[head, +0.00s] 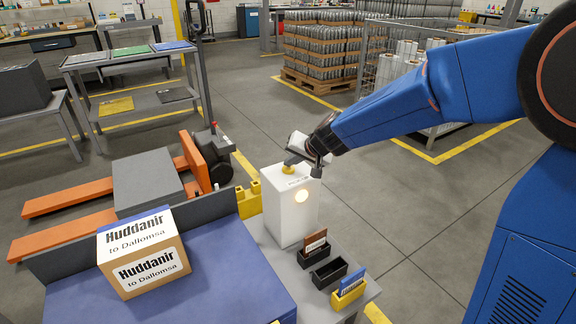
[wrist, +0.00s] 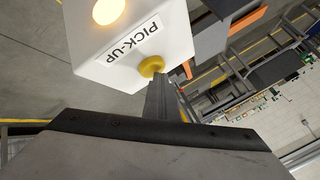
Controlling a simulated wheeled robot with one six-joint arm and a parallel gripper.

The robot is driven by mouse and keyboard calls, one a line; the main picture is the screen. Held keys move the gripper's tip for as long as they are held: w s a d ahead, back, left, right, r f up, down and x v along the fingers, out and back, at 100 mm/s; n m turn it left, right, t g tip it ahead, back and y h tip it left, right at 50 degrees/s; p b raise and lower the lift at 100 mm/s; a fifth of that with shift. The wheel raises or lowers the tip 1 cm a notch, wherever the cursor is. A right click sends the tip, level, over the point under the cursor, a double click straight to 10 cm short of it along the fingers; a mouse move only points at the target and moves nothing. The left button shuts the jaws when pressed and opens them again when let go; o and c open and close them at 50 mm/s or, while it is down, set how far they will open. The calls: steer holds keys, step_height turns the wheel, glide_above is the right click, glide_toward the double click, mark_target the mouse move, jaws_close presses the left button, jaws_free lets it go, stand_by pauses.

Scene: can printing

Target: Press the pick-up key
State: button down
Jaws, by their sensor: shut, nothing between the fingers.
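The white pick-up box (head: 290,212) stands on a small grey side table. Its round lamp (head: 301,196) glows warm yellow; the lamp also shows in the wrist view (wrist: 108,11). The yellow pick-up key (head: 287,170) is on top of the box, beside the "PICK-UP" label (wrist: 128,44); in the wrist view the key (wrist: 152,65) is right at the fingertips. My gripper (head: 291,160) is shut and empty, with its tips (wrist: 158,78) at the key. I cannot tell whether they touch it or whether it is pressed down.
A labelled carton (head: 143,252) sits on the blue surface (head: 200,285) at the left. In front of the white box are a brown card, a black holder (head: 329,273) and a yellow holder (head: 348,292) with a blue card. An orange pallet truck (head: 190,160) stands behind.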

mark_target(291, 170)
steer(key=shift+f, duration=0.35)
steer(key=shift+r, duration=0.4)
stand_by(0.3)
steer(key=shift+r, duration=3.05)
steer(key=shift+d, duration=0.1)
